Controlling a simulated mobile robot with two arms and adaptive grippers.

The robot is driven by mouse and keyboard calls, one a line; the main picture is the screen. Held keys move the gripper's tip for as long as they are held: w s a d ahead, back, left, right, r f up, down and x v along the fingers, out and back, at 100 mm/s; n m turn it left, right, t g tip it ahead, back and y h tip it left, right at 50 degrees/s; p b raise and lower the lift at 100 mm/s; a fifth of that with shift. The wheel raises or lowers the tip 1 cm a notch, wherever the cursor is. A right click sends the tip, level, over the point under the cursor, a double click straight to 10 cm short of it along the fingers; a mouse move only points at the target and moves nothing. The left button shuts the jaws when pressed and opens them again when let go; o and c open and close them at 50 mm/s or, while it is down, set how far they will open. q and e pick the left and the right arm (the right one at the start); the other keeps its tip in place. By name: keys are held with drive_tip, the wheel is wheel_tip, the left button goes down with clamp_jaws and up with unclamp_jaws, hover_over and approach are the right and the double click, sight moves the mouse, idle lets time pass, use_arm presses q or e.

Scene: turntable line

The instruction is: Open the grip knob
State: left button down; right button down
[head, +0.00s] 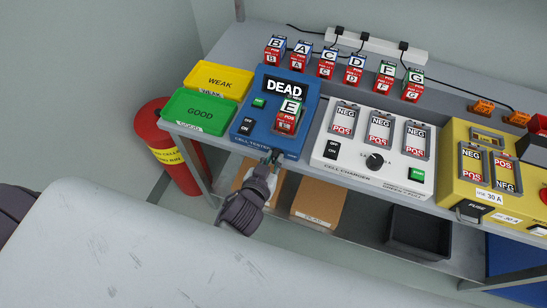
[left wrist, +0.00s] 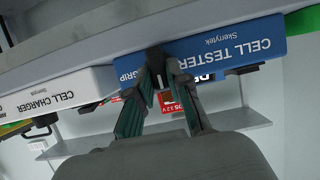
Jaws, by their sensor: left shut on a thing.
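The blue cell tester (head: 253,133) stands on the bench with its display reading DEAD. Cell E (head: 288,115) sits in its slot. In the left wrist view, the tester's front (left wrist: 225,47) shows upside down, with the word GRIP beside a small black grip knob (left wrist: 155,58). My left gripper (head: 272,160) is at the tester's front edge, and it also shows in the left wrist view (left wrist: 153,80). Its fingers are shut on the grip knob. In the head view the knob is mostly hidden by the gripper. My right gripper is not in view.
Left of the tester lie a yellow WEAK tray (head: 219,66) and a green GOOD tray (head: 172,106). The white cell charger (head: 352,160) stands close on its right, with a yellow unit (head: 450,160) beyond. Several cells stand behind.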

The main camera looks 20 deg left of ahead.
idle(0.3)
use_arm(q)
drive_tip(key=c, duration=1.1)
unclamp_jaws()
drive_tip(key=v, duration=1.2)
